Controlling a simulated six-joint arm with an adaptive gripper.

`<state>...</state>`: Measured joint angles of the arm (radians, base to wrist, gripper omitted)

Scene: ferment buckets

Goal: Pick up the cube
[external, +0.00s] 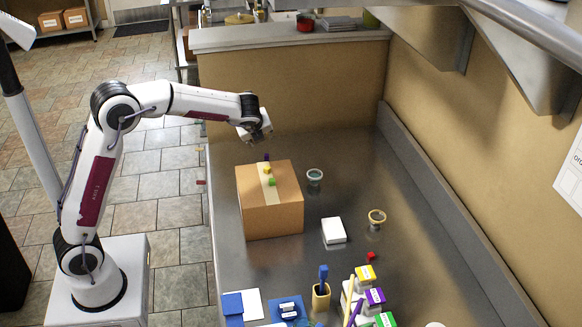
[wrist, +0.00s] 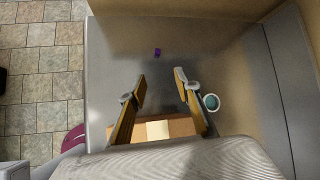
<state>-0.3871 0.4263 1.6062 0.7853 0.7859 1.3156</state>
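Several small cubes are in the external view. A yellow cube (external: 267,171) and a green cube (external: 272,182) sit on top of the cardboard box (external: 270,215). A red cube (external: 371,256) lies on the counter at right. A small purple block (external: 266,157) shows just beyond the box's far edge; in the wrist view the purple block (wrist: 157,52) lies on the counter ahead of the fingertips. My gripper (external: 262,139) is raised above the counter near the box's far side. In the wrist view my gripper (wrist: 160,76) has its fingers apart with nothing between them.
A teal-topped jar (external: 314,176), a white box (external: 334,231) and a round-topped jar (external: 376,217) stand right of the cardboard box. Blue items, a pen cup (external: 321,296) and coloured labelled boxes crowd the near end. The counter's far part is mostly clear, with walls behind and right.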

